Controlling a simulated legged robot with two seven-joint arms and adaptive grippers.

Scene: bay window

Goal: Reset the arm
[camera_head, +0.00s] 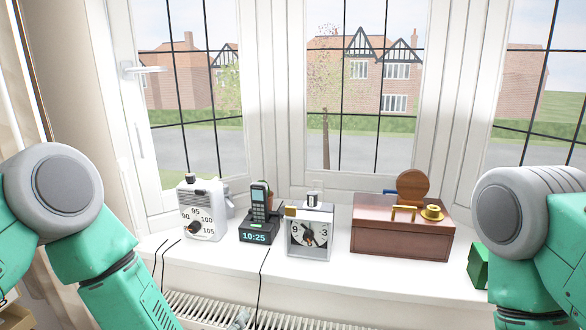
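My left arm comes in from the left, with a grey joint and green links bending down past the bottom edge. My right arm shows at the right edge, with a grey joint and green links also running down out of the picture. Both arms are in front of the window sill (340,276), one at each side. Neither gripper can be made out, so their fingers and anything in them are hidden.
On the sill stand a white dial device (204,212), a phone dock (256,232) reading 10:25, a silver clock (310,232), a brown box (400,240) with a gold knob, and a green object (478,265). Cables hang over a radiator (290,322). The sill's front strip is mostly clear.

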